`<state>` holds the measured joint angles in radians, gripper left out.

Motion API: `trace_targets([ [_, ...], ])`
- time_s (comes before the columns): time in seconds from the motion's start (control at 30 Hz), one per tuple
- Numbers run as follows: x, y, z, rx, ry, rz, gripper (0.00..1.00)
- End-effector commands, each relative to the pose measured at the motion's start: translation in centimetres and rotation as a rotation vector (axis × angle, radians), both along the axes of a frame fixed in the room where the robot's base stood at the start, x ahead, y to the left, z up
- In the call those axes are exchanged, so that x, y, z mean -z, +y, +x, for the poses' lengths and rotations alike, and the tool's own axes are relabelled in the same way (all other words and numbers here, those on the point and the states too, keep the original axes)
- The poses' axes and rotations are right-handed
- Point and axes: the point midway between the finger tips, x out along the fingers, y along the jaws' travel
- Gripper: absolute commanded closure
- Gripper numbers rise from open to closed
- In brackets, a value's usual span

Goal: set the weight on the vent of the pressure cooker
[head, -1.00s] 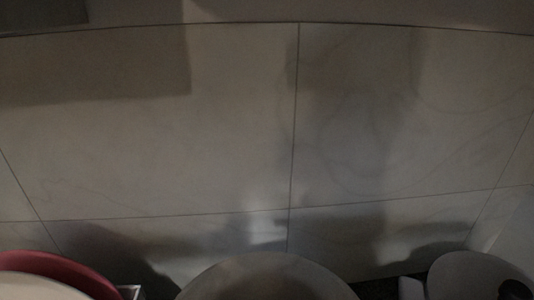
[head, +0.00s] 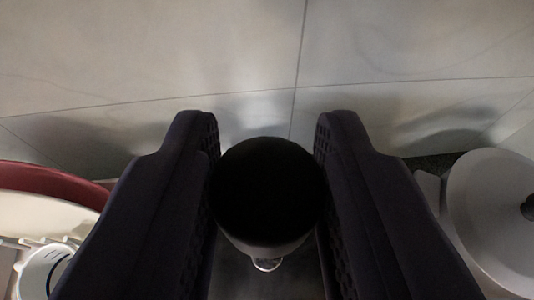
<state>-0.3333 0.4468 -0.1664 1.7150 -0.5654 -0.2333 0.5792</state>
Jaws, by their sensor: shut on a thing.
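My gripper (head: 267,150) shows as two dark, ridged fingers reaching up from the bottom of the head view. It is shut on a round, black-topped thing with a grey lower body, which I take to be the weight (head: 267,190). The weight sits between the two fingers. A small shiny ring or rim shows just below it. A dark grey surface shows between the fingers under the weight; I cannot tell whether it is the pressure cooker's lid. The vent is not visible, and I cannot tell whether the weight touches anything below.
A pale wall with thin seams (head: 180,60) stands behind. At the left is a large pale round thing with a red rim (head: 45,180), with a white cup-like thing (head: 42,272) in front. At the right is a white round thing (head: 480,195) with a dark knob.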

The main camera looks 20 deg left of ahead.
Motion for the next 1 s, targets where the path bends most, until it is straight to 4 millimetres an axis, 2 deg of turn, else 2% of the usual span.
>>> trace_targets([
  [0.17, -0.1, -0.1, 0.0, 0.002, -0.005, 0.003, 1.0],
  [0.37, 1.0, 0.0, 0.0, 0.001, -0.004, 0.001, 1.0],
  [1.0, 6.1, 0.0, 0.0, 0.0, -0.004, 0.002, 1.0],
])
